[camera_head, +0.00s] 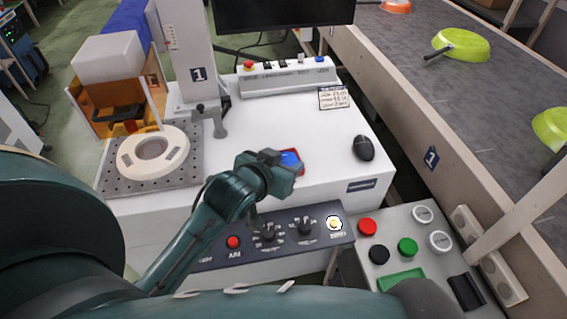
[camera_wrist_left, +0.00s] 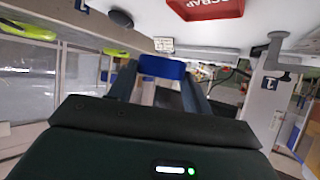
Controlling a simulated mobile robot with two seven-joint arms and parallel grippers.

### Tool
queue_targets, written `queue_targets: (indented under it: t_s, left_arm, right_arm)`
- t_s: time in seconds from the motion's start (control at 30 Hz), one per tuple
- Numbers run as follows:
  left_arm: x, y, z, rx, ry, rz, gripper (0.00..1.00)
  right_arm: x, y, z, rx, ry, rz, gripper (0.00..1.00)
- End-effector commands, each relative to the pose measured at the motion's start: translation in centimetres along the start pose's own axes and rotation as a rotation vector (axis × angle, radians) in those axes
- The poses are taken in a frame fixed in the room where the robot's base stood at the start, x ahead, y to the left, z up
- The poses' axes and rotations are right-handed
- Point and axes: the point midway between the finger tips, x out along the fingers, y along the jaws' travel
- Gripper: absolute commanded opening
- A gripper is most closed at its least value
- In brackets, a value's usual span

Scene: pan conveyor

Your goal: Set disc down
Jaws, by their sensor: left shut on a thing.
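A blue disc (camera_head: 290,158) shows at the end of my left gripper (camera_head: 284,170), over the front part of the white worktop. In the left wrist view the same blue disc (camera_wrist_left: 163,67) sits between the two fingers, which are shut on it. A red tray (camera_wrist_left: 207,8) marked SCRAP lies on the worktop close by. In the head view only bits of the red tray (camera_head: 300,168) show around the gripper and disc. The gap between disc and tray cannot be judged. My right gripper is not in view.
A white ring-shaped fixture (camera_head: 153,152) stands on a perforated plate at left, beside a grey column. A black mouse (camera_head: 363,148) lies right of the tray. A control panel (camera_head: 270,235) runs along the front edge. The conveyor (camera_head: 450,85) carries green pans at right.

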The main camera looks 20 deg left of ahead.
Motion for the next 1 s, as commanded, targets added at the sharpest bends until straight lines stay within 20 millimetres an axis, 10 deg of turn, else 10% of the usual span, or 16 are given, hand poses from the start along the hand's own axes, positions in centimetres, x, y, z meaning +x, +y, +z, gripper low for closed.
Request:
queue_targets:
  t_s: [0.5,1.0]
  left_arm:
    - [9.6,-7.5,-1.4,-0.026,0.005,-0.017,0.24]
    - [13.2,-7.6,4.8,-0.030,0.003,-0.018,0.24]
  right_arm:
    - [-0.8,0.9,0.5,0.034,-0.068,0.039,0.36]
    - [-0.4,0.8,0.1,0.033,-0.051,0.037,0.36]
